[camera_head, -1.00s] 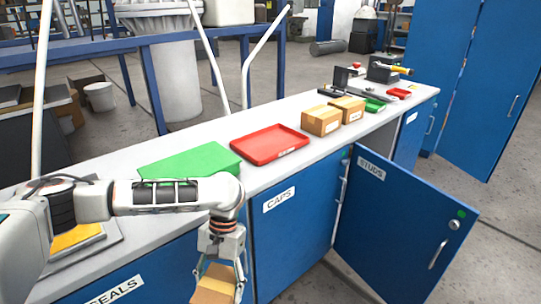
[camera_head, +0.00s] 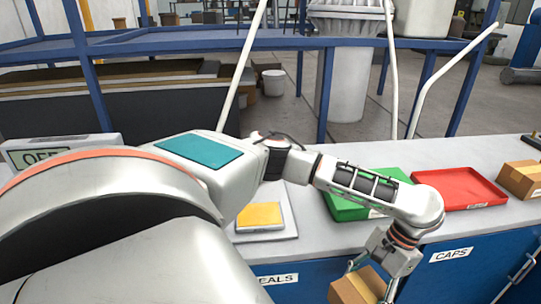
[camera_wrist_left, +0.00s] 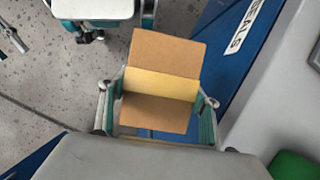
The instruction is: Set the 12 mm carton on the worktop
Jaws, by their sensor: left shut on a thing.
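My left gripper (camera_head: 374,272) is shut on a brown carton (camera_head: 355,290) at the bottom of the head view. The carton is tilted and hangs in front of the blue cabinet fronts, outside the front edge of the light grey worktop (camera_head: 485,153). In the left wrist view the carton (camera_wrist_left: 165,52) sits between the two fingers of the gripper (camera_wrist_left: 158,98), with a paler yellow band across its middle. No size marking can be read on it. My right gripper is not in view.
The worktop carries a green tray (camera_head: 345,211), a red tray (camera_head: 462,188), another carton (camera_head: 522,180) and a plate with a yellow top (camera_head: 258,216). A blue rail (camera_head: 200,40) runs behind. Bare worktop shows behind the trays and around the yellow-topped plate.

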